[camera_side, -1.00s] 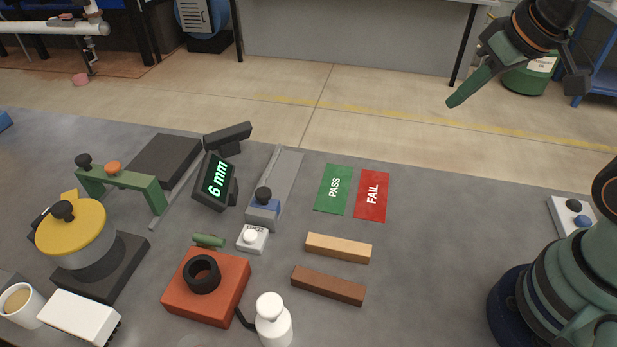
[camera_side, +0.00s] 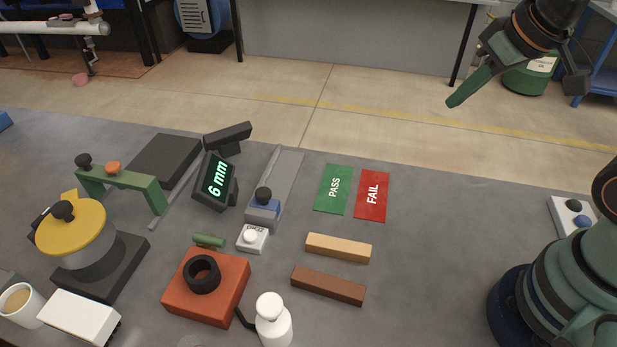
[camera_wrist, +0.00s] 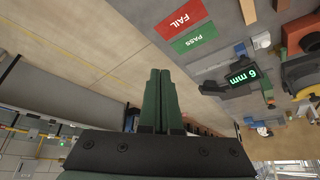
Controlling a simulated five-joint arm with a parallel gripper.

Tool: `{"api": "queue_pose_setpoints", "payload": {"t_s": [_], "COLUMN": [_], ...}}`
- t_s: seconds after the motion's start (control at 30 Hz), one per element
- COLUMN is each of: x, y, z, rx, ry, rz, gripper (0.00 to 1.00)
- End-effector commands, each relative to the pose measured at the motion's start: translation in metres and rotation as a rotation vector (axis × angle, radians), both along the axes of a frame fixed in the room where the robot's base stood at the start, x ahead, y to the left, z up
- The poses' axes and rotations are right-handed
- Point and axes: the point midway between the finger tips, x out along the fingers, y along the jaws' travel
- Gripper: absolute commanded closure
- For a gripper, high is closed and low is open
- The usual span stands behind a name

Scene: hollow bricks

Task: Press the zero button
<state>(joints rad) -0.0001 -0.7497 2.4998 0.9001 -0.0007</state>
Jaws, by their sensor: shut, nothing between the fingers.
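The zero button is a round white knob on a small white box (camera_side: 252,238), in the middle of the table in the side view. It sits just in front of a grey slide (camera_side: 286,180) with a blue block and black knob. Behind it to the left, a tilted dark display (camera_side: 216,182) reads "6 mm"; it also shows in the wrist view (camera_wrist: 243,77). My gripper (camera_side: 450,104) is high at the upper right of the side view, far from the button. Its green fingers (camera_wrist: 160,72) are together and empty in the wrist view.
Green PASS (camera_side: 333,189) and red FAIL (camera_side: 371,196) cards lie right of the slide. Two wooden bars (camera_side: 338,248) lie nearer. An orange block (camera_side: 222,301) with a black ring and a white bottle (camera_side: 273,325) stand in front of the button. The table's right-middle is clear.

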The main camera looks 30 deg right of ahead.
Motion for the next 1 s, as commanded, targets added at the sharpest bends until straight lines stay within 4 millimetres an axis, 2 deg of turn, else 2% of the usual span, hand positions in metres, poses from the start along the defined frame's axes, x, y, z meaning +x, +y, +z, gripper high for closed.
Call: {"api": "queue_pose_setpoints", "payload": {"t_s": [0.17, 0.37, 0.67, 1.0], "x": [0.007, 0.031, 0.071, 0.102], "y": [0.008, 0.038, 0.105, 0.197], "z": [0.004, 0.014, 0.018, -0.002], "rx": [-0.025, -0.114, -0.269, -0.424], "ry": [0.016, 0.067, 0.136, 0.182], "rz": [0.075, 0.345, 0.851, 1.436], "gripper": [1.0, 1.0, 1.0, 1.0]}}
